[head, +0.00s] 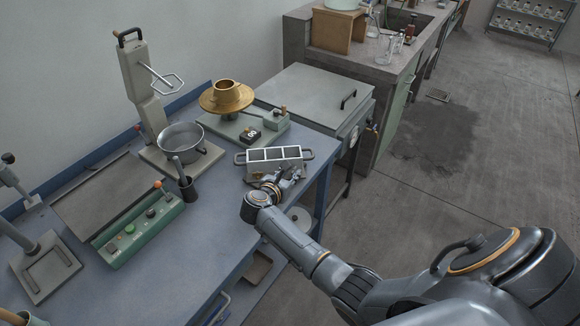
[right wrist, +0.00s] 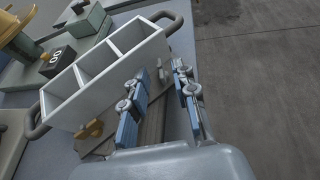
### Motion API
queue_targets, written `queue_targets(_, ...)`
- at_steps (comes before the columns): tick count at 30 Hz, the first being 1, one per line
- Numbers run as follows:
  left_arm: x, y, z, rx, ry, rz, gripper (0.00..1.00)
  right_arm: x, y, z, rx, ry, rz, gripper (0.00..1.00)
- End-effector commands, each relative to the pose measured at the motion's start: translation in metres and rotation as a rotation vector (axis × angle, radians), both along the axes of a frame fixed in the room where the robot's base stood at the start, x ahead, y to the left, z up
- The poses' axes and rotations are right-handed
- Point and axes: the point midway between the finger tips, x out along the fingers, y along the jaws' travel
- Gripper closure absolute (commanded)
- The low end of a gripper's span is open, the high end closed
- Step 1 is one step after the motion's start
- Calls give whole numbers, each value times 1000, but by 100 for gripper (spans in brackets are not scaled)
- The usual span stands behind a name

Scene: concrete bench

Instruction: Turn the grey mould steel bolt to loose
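The grey mould (head: 262,156) is an open box with three compartments and a loop handle at each end. It stands near the bench's right edge and fills the left of the right wrist view (right wrist: 66,108). A brass-coloured bolt or tab (right wrist: 90,130) shows on its near side. I cannot make out the steel bolt clearly; the fingers cover part of that side. My right gripper (head: 280,181) is at the mould's near side. In the right wrist view its two fingers (right wrist: 160,104) stand apart, the left one close to the mould wall. My left gripper is not in view.
Behind the mould are a brass turntable (head: 213,101) and a small block marked 00 (head: 248,137). A steel pot (head: 181,141), a dark cup (head: 188,190) and a green control box (head: 137,232) stand to the left. The floor right of the bench is open.

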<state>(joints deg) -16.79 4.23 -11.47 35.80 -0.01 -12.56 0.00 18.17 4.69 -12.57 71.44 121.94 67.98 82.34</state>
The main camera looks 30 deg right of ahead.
Motion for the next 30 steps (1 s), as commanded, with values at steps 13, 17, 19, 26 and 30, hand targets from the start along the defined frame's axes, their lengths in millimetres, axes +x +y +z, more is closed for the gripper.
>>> queue_targets(13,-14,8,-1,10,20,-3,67,-1,-2,-2,0,0,-1,88)
queue_targets(17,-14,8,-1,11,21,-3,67,-1,-2,-2,0,0,-1,100)
queue_targets(19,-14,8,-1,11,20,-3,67,-1,-2,-2,0,0,-1,100)
queue_targets(26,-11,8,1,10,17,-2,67,-2,-2,-3,1,3,14,100)
queue_targets(30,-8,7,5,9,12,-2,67,-4,-3,-2,2,2,56,100)
